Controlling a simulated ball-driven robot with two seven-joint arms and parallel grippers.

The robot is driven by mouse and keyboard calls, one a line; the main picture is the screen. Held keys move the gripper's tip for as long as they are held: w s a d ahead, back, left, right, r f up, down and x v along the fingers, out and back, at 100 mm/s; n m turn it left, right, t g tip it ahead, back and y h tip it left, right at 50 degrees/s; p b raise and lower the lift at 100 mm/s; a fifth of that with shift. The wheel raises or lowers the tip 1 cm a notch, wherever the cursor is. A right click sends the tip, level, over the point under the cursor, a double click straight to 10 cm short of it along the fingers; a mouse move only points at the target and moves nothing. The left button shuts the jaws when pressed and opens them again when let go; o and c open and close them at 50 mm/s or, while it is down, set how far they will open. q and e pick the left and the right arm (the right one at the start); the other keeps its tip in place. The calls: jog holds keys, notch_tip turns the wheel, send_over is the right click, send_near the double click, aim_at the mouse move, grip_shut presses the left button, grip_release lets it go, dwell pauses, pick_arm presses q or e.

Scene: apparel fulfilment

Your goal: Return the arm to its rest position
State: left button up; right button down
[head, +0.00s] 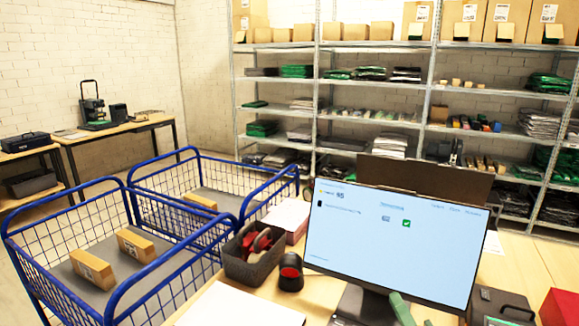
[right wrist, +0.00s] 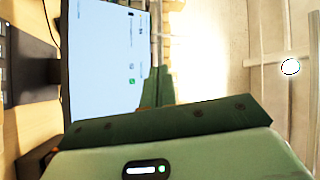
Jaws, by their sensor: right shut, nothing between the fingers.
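My right gripper (right wrist: 156,88) shows in the right wrist view. Its two dark green fingers are together with nothing between them. In the head view a green part of my right arm or gripper (head: 401,309) shows at the bottom edge, in front of the lower part of the monitor (head: 390,240). The monitor's lit screen also shows in the right wrist view (right wrist: 103,55), to the left of the fingers. I cannot tell the exact gap between them. My left gripper is not in view.
The desk holds a grey bin (head: 253,263) with red items, a black and red scanner (head: 290,272), a white sheet (head: 240,306) and a red box (head: 560,306). Blue wire carts (head: 120,285) with cartons stand at left. Stocked shelves (head: 400,48) line the back wall.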

jog(key=s+a+f+n+g, duration=0.2)
jog(key=s+f+n+g, duration=0.65)
jog(key=f+n, duration=0.35)
jog(key=s+d+f+n+g+h, duration=0.45)
jog(key=s+d+n+h, duration=0.3)
jog(key=s, duration=0.35)
jog(key=s+a+f+g+y+b, duration=0.1)
jog(key=s+a+f+g+y, duration=0.1)
jog(key=f, duration=1.1)
jog(key=s+a+f+g+y+b, duration=0.1)
jog(key=s+a+f+y, duration=0.1)
jog(key=f, duration=1.1)
jog(key=s+f+m+g+y+b, duration=0.1)
jog(key=s+f+m+g, duration=0.1)
jog(key=s+f, duration=1.5)
jog(key=s+m, duration=0.1)
jog(key=s, duration=0.2)
jog(key=shift+g, duration=0.4)
jog(key=shift+d+y, duration=0.15)
jog(key=shift+y, duration=0.1)
